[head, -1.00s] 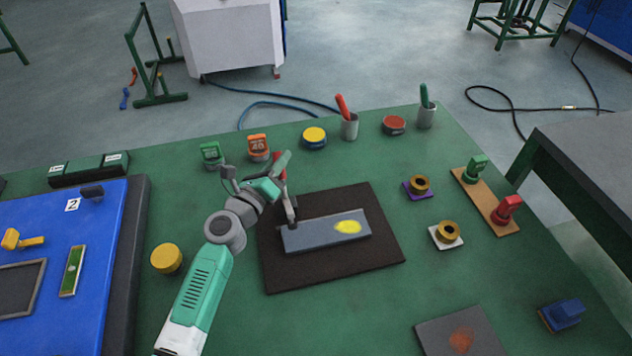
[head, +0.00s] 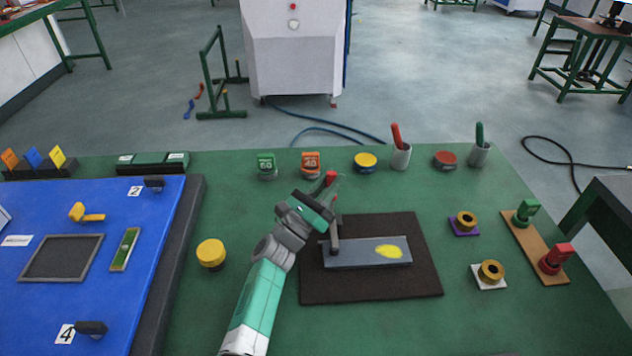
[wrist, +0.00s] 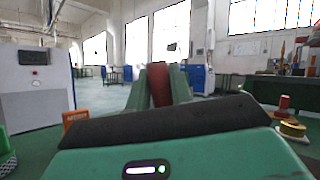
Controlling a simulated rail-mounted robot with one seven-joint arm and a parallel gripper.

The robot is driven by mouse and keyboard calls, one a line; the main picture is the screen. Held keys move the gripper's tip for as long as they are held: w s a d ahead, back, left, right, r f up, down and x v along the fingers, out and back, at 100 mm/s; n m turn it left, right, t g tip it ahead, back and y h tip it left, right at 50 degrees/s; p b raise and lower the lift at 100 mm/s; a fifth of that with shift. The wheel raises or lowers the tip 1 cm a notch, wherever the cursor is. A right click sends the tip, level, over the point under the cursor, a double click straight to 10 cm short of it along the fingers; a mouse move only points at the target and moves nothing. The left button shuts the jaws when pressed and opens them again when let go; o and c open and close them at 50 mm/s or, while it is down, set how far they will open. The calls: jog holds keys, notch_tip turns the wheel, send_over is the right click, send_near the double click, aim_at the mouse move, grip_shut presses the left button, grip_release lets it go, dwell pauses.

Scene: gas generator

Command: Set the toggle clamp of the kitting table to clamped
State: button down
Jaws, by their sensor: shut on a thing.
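The toggle clamp (head: 335,232) stands at the left end of a grey plate (head: 360,258), which has a yellow spot and lies on a dark mat (head: 420,285). Its red handle (head: 331,177) points up, above the plate. My gripper (head: 331,188) is shut on the red handle. In the wrist view the red handle (wrist: 161,84) sits between the two green fingers of my gripper (wrist: 160,88). The fingers partly hide the upper clamp in the head view. I cannot tell whether its lower end presses on the plate.
A yellow knob (head: 211,253) is left of my arm. Ring parts (head: 465,222) stand right of the mat. A blue panel (head: 150,260) lies left.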

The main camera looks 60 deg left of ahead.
jog(key=shift+r, duration=0.1)
dwell(0.3)
jog(key=c, duration=1.3)
grip_release()
jog(key=shift+d, duration=0.2)
jog(key=shift+o, duration=0.2)
jog(key=shift+s, duration=0.1)
jog(key=shift+s+f+p, duration=0.2)
jog(key=shift+s+p, duration=0.1)
jog(key=shift+p, duration=0.1)
jog(key=s+d+p, duration=0.2)
jog(key=s+p, duration=0.3)
jog(key=s, duration=0.7)
jog(key=shift+d+f, duration=0.15)
